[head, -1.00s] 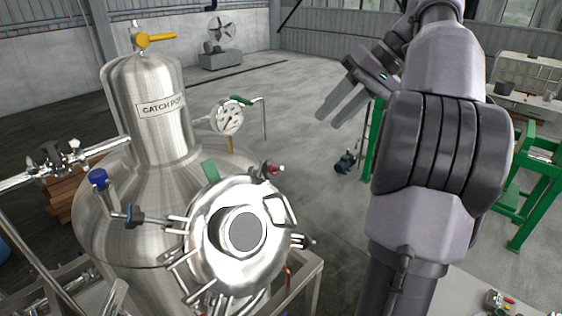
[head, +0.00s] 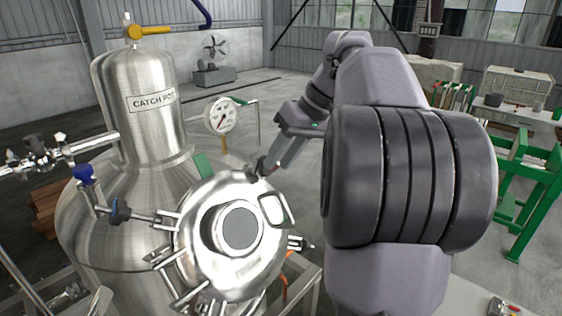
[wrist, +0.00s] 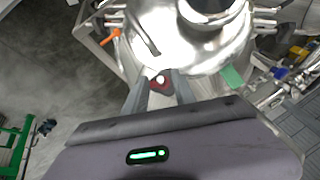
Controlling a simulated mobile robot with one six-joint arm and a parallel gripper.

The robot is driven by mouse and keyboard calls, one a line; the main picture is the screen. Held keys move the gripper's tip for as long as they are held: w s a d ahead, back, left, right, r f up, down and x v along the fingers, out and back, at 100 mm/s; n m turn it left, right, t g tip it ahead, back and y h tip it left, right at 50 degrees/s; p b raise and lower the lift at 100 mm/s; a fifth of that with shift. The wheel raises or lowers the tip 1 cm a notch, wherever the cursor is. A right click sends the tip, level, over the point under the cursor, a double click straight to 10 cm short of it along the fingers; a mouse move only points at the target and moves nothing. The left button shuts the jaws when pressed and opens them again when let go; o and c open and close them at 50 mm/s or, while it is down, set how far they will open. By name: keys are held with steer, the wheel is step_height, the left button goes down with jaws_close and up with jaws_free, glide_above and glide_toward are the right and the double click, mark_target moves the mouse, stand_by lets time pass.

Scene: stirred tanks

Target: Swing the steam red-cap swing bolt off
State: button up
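The swing bolt with the red cap (wrist: 160,84) is on the rim of the round steel lid (head: 190,245) of the vessel. In the head view its cap is mostly hidden at my fingertips. My gripper (head: 264,168) has come to the lid's upper right edge. In the wrist view my gripper (wrist: 160,80) has one finger on each side of the red cap. The fingers look apart, around the cap; whether they touch it is unclear.
A green tag or handle (head: 203,166) is close left of my fingers. The pressure gauge (head: 221,115) stands behind.

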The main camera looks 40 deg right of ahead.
steer(key=shift+a, duration=0.2)
steer(key=shift+d, duration=0.1)
jaws_close()
stand_by(1.1)
